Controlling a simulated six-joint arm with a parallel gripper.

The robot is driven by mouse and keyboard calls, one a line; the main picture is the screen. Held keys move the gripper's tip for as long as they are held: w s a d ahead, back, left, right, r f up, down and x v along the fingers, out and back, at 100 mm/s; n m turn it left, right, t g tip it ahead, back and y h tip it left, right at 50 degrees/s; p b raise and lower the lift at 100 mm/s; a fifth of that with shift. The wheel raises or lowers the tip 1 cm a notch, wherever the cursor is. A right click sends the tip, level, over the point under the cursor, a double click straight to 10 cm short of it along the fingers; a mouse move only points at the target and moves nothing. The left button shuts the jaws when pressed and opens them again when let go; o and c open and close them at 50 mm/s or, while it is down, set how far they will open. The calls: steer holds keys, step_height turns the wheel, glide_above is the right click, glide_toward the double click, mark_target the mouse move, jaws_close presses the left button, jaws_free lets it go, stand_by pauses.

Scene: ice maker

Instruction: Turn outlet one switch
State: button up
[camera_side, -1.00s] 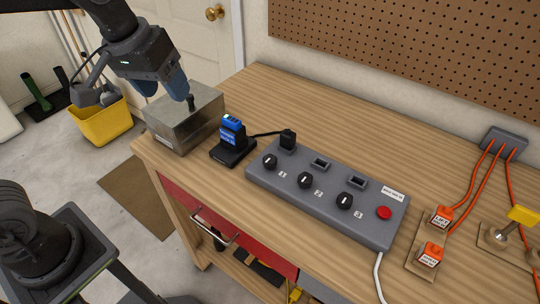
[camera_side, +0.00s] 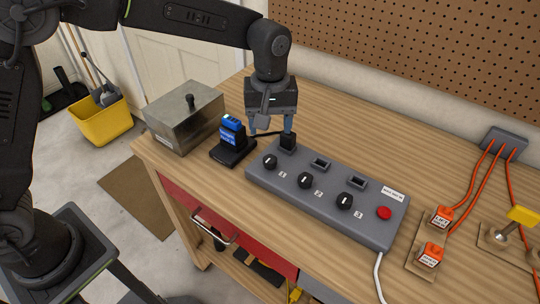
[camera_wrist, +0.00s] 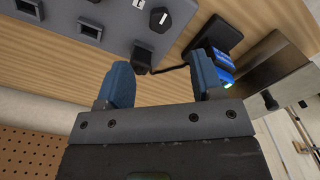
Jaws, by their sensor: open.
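The grey outlet box (camera_side: 327,214) lies on the workbench with three black knobs labelled 1, 2 and 3. The outlet one knob (camera_side: 270,162) is at its left end, its white mark roughly upright. It also shows in the wrist view (camera_wrist: 160,20). A black plug (camera_side: 288,139) sits in the outlet behind that knob, and shows in the wrist view (camera_wrist: 142,57). My gripper (camera_side: 271,132) is open and empty, with its blue fingers pointing down above the box's left end, near the plug. In the wrist view the fingers (camera_wrist: 160,85) are wide apart, and the knob lies beyond them.
A charger with a blue battery (camera_side: 232,139) stands left of the box. A red button (camera_side: 384,213) is at the outlet box's right end.

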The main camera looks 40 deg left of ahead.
mark_target(270, 158)
step_height(270, 158, down, 10)
steer(key=shift+f, duration=0.1)
stand_by(0.4)
steer(key=c, duration=0.9)
